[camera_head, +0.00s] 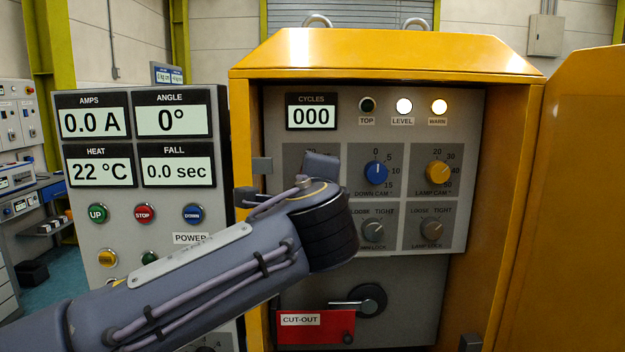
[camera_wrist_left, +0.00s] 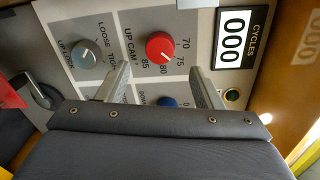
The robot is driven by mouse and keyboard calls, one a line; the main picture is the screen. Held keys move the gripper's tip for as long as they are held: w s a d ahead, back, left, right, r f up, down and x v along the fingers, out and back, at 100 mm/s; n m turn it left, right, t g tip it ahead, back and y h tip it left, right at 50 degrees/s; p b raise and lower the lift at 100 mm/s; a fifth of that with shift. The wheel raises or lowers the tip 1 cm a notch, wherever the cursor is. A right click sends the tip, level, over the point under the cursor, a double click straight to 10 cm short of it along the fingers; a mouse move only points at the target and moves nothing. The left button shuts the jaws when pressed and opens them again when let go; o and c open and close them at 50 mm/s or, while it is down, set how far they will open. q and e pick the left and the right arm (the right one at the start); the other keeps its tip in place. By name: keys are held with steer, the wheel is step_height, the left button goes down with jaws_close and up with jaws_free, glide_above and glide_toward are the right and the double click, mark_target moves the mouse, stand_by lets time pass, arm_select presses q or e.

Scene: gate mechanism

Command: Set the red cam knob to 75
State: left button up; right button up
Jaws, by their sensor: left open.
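The red cam knob (camera_wrist_left: 159,46) shows in the left wrist view on the grey panel, above the UP CAM label. Its scale reads 70, 75, 80 and 85. My left gripper (camera_wrist_left: 160,69) is open, with one finger on each side below the knob in the picture. I see no finger touching the knob, and nothing is between the fingers. In the head view my left arm hides the red knob and the fingertips. My right gripper is not in view.
Close by are the grey UP LOCK knob (camera_wrist_left: 86,54), the blue DOWN CAM knob (camera_head: 375,173) and the yellow LAMP CAM knob (camera_head: 438,173). The yellow cabinet (camera_head: 380,55) frames the panel, with its door (camera_head: 575,200) open at right. The red CUT-OUT plate (camera_head: 316,333) sits low.

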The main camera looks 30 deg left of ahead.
arm_select(q)
steer(key=shift+s+d, duration=0.3)
steer(key=shift+s, duration=0.3)
steer(key=s+a+f+n+g+h, duration=0.1)
steer(key=s+f+n+g+h, duration=0.35)
steer(key=f, duration=0.75)
steer(key=s+a+f+n+g+h, duration=0.1)
steer(key=s+f+n+g+h, duration=0.1)
steer(key=s+f, duration=0.75)
steer(key=s+d+f+n+g+h, duration=0.1)
steer(key=s+d+f+n+h, duration=0.3)
steer(key=f, duration=0.4)
steer(key=s+d+f+n+g+h, duration=0.1)
steer(key=s+d+f+n+h, duration=0.2)
steer(key=s+d+f+n, duration=0.4)
step_height(320, 180, up, 14)
steer(key=w+a+m+p, duration=0.1)
steer(key=w+m+p, duration=0.1)
steer(key=p, duration=1.2)
steer(key=shift+w+a, duration=0.2)
steer(key=shift+w, duration=0.15)
